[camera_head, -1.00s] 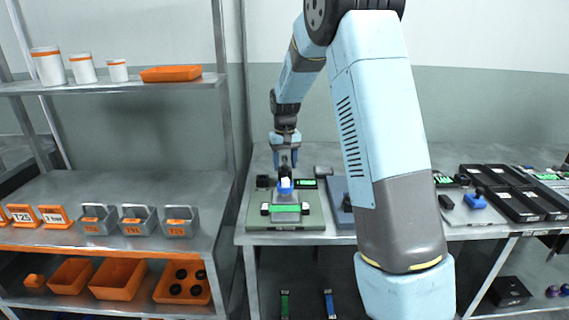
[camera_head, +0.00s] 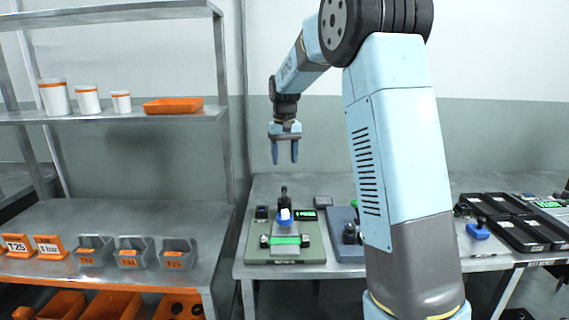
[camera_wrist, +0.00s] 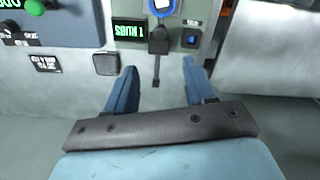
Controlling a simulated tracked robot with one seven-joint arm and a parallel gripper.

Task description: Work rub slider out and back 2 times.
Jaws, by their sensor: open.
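The rub slider (camera_head: 285,215) has a white and blue top. It sits on a grey-green rub tester base (camera_head: 262,254) on the bench, behind a bright green strip (camera_head: 285,240). A black upright part stands just behind it. In the wrist view the slider (camera_wrist: 161,7) is cut by the top edge, beside a small display (camera_wrist: 129,31) whose green text seems to read "1 RUBS". My gripper (camera_head: 284,154) hangs well above the tester, fingers down, open and empty.
A blue-grey device (camera_head: 343,246) stands right of the tester, partly behind my arm. Black trays (camera_head: 515,232) lie further right. At left is a shelf with white jars (camera_head: 87,100), an orange tray (camera_head: 173,105) and grey bins (camera_head: 134,254). Space around my gripper is clear.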

